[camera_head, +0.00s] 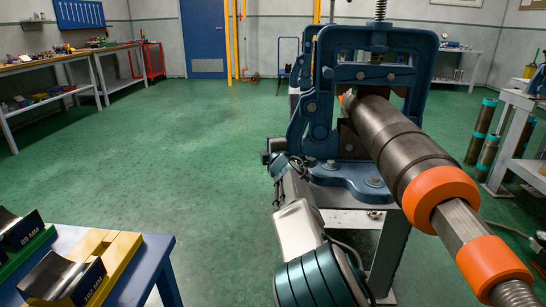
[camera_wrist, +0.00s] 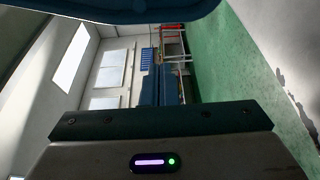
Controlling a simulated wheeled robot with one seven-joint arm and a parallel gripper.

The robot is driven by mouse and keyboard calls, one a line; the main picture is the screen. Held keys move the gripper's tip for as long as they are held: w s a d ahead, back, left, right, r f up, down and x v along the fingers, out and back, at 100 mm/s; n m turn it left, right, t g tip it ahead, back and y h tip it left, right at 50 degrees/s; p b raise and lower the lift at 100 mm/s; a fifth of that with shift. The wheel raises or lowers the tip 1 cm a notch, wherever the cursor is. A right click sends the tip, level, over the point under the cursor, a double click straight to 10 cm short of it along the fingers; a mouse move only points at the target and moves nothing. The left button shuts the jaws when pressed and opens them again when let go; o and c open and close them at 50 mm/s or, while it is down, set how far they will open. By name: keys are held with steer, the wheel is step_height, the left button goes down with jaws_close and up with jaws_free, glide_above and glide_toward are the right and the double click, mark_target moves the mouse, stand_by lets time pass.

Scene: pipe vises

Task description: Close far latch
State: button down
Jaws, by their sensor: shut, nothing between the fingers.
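A blue pipe vise (camera_head: 305,118) stands on a bench, with an upright frame, a spring-topped screw and a bolted base. A second blue frame (camera_head: 309,42) shows behind it and is mostly hidden, so its latch cannot be made out. A dark pipe (camera_head: 385,125) runs through the near vise toward the camera. My gripper (camera_head: 272,150) is at the near vise's left side, with its fingertips not clearly visible; it is shut and empty. In the wrist view, my gripper's body (camera_wrist: 160,125) fills the bottom, and a blue curved part (camera_wrist: 120,10) is close at the top.
Orange collars (camera_head: 440,195) circle the pipe's near end. A blue table (camera_head: 145,270) with yellow and green pipe cradles is at the lower left. Workbenches (camera_head: 70,62) line the left wall. Dark pipes (camera_head: 481,130) stand at right. Green floor (camera_head: 190,140) is clear on the left.

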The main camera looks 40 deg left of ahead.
steer(key=v, duration=0.9)
steer(key=shift+d, duration=0.25)
steer(key=shift+w+r, duration=0.1)
